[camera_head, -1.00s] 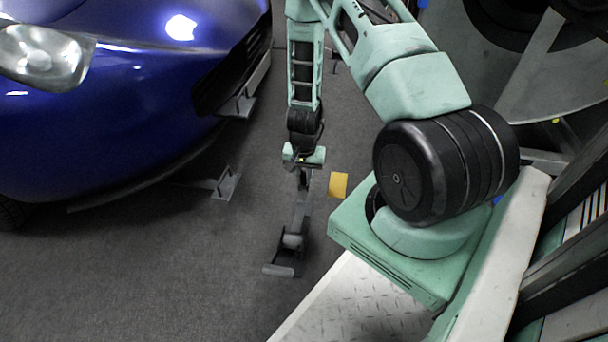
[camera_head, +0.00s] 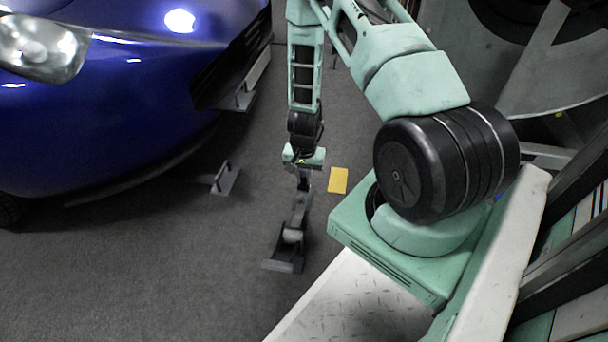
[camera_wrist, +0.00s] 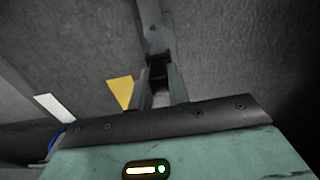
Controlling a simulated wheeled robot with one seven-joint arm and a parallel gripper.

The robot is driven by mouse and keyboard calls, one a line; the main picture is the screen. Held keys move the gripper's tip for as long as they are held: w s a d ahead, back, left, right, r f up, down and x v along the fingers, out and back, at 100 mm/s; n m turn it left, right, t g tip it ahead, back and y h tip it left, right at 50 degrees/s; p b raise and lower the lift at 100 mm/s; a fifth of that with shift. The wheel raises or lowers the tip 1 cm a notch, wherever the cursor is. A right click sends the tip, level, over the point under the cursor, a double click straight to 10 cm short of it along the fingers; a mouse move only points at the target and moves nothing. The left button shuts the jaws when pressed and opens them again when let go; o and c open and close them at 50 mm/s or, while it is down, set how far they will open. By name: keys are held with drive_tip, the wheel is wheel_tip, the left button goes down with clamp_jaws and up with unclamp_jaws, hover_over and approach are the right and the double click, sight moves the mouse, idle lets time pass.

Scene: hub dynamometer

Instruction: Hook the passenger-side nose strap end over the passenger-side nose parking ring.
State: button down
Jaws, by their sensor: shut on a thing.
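My gripper (camera_head: 303,168) points down beside the car's nose, over the floor. In the wrist view, its fingers (camera_wrist: 160,88) are shut on a dark piece (camera_wrist: 157,72), which I take to be the strap end. A grey band or bar (camera_wrist: 151,22) runs on from between the fingers. In the head view, a dark grey length (camera_head: 300,212) runs down from the gripper to a dark, flat-footed bracket (camera_head: 284,262) near the floor. Whether the length joins the bracket or only overlaps it, I cannot tell. I cannot make out a parking ring for certain.
The blue car (camera_head: 110,120) fills the left. Metal brackets stand near its nose, one low (camera_head: 225,180) and one higher (camera_head: 240,98). A yellow patch (camera_head: 338,180) lies on the grey floor, right of the gripper. Open floor (camera_head: 150,270) lies at lower left.

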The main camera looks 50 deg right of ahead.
drive_tip(key=shift+f, duration=0.35)
drive_tip(key=c, duration=1.3)
unclamp_jaws()
drive_tip(key=shift+o, duration=0.2)
wheel_tip(320, 180, up, 18)
drive_tip(key=p, duration=1)
drive_tip(key=shift+f, duration=0.25)
